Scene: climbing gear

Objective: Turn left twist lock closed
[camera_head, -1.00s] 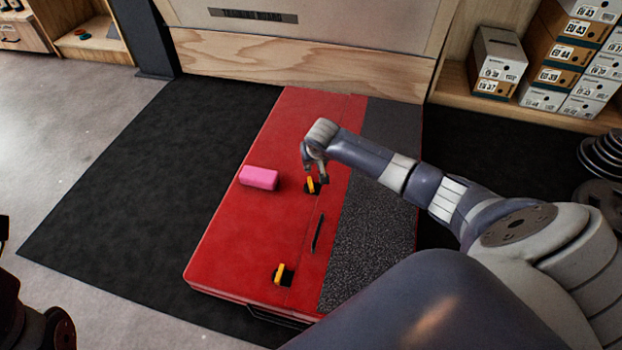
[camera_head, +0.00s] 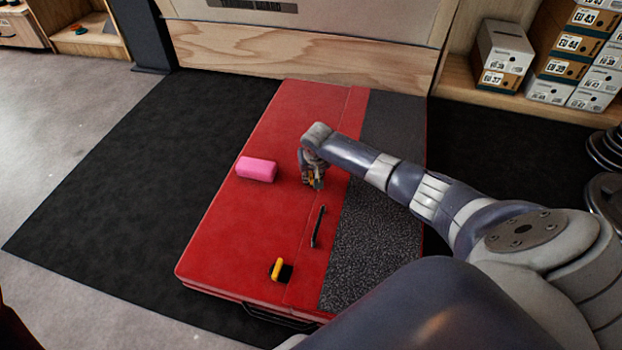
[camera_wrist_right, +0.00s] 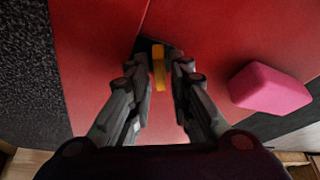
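A red crash pad (camera_head: 235,235) lies on a black floor mat and carries two twist locks, each with a yellow knob on a black base. The near twist lock (camera_head: 277,270) is in plain view at the pad's front. The far twist lock (camera_wrist_right: 158,68) is between the fingers of my right gripper (camera_head: 313,183), which partly hide it in the head view. In the right wrist view my right gripper (camera_wrist_right: 159,68) is open, one finger on each side of the yellow knob, with small gaps visible. My left gripper is not in view.
A pink block (camera_head: 256,169) lies on the pad left of my right gripper; it also shows in the wrist view (camera_wrist_right: 270,90). A black handle (camera_head: 318,226) lies between the locks. Shoe boxes (camera_head: 503,55) stand on a shelf at the back right. Weight plates (camera_head: 606,150) are at the right edge.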

